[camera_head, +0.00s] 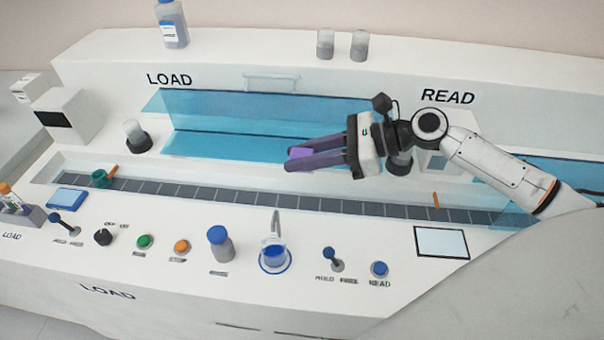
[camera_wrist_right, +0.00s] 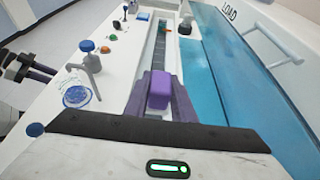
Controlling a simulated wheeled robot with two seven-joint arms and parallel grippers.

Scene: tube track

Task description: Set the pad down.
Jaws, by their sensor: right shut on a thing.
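The pad appears to be the small purple block (camera_head: 300,153) between the fingertips of my right gripper (camera_head: 303,161). My right gripper is shut on it and holds it in the air above the bench, in front of the blue clear screen. In the right wrist view the purple block (camera_wrist_right: 159,90) sits between the two dark purple fingers, with the dark track strip beyond it. The fingers hide its sides.
The dark track (camera_head: 245,196) runs along the bench, with a green ring-shaped part (camera_head: 100,178) at its left end. In front stand a blue-capped bottle (camera_head: 220,244), a glass vessel (camera_head: 274,256) beside a spout, buttons and levers. A pale screen (camera_head: 441,243) lies at right.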

